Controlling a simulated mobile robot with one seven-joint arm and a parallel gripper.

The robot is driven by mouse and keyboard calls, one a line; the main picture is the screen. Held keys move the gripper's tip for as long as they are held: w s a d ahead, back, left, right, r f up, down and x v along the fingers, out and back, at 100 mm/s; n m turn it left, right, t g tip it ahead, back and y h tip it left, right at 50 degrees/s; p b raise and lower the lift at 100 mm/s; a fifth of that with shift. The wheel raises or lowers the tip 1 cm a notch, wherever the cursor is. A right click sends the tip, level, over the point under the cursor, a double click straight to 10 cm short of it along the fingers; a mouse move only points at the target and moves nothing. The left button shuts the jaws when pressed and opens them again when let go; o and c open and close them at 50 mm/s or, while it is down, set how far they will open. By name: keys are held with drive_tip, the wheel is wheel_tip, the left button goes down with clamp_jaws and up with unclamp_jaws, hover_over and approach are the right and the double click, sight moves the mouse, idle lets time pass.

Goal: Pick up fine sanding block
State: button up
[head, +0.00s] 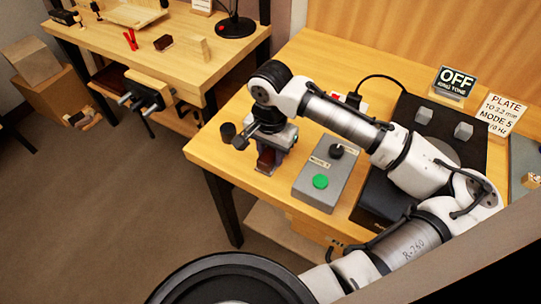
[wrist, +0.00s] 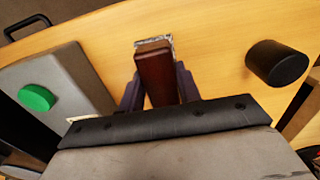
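A dark red-brown block (wrist: 155,72) with a gritty grey layer along its far edge is in the middle of the wrist view; I take it for the sanding block. My gripper (wrist: 159,88) points down over it, with one finger close on each side. I cannot tell whether the fingers press on it or stand slightly apart. In the head view, the block (head: 266,158) shows below my gripper (head: 269,148), near the front left corner of the wooden bench (head: 222,140). Its lower end is at or close to the bench top. My gripper hides its upper part.
A dark cylinder (wrist: 277,63) stands right of the block in the wrist view. A grey control box (head: 325,170) with a green button (head: 320,181) is close by. A black device (head: 385,195) and signs stand further right. Another bench (head: 110,45) holds a brown block (head: 163,42).

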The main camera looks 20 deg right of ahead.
sight(271, 153)
drive_tip(key=shift+c, duration=1.3)
drive_tip(key=shift+r, duration=0.15)
wheel_tip(271, 153, up, 20)
drive_tip(key=shift+f+b, duration=0.1)
drive_tip(key=shift+b, duration=0.45)
drive_tip(key=shift+o, duration=1.4)
drive_tip(key=shift+c, duration=0.9)
drive_tip(key=shift+s+f, duration=0.1)
